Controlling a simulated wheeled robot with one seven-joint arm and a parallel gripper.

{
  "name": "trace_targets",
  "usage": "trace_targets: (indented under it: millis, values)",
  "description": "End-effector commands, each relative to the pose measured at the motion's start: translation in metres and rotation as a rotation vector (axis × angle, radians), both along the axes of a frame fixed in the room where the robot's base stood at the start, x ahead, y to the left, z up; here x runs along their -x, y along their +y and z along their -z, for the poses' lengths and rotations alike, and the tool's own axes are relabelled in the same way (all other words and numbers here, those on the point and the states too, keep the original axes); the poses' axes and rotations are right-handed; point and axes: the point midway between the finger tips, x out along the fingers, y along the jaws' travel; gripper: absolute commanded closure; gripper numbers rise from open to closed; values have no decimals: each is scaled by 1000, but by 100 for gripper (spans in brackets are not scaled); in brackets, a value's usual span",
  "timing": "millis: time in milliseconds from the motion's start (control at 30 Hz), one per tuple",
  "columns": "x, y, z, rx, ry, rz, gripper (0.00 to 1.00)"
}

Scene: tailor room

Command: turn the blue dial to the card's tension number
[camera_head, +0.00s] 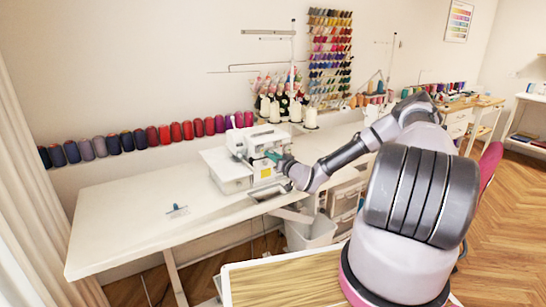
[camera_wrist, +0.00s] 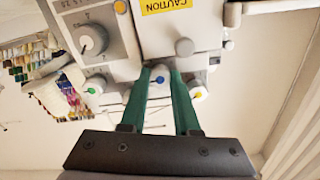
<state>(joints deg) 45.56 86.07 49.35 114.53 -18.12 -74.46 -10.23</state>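The blue dial (camera_wrist: 159,76) is a pale knob with a blue centre on the front of the white sewing machine (camera_head: 243,174). It sits between the green fingertips of my gripper (camera_wrist: 161,72), which flank it closely with no clear gap at its sides. In the head view my gripper (camera_head: 273,157) is at the machine's front, and the dial is hidden there. A similar dial with a green centre (camera_wrist: 91,89) is on one side, and one with a yellow centre (camera_wrist: 198,94) on the other. No readable tension number shows on any card.
A larger grey knob (camera_wrist: 93,40) and a yellow caution label (camera_wrist: 165,5) are close to the fingers. A small flat item with a blue part (camera_head: 177,210) lies on the white table (camera_head: 125,222). The table's left side is mostly clear. Thread spools (camera_head: 165,134) line the wall.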

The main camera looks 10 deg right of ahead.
Motion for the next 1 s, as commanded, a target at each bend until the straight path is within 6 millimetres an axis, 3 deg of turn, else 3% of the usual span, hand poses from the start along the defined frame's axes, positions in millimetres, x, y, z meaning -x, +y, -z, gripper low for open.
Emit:
trace_targets:
  millis: [367, 1000]
  values:
    - [0, 0, 0, 66, -21, -1, 100]
    - [1, 1, 1, 436, -139, -1, 100]
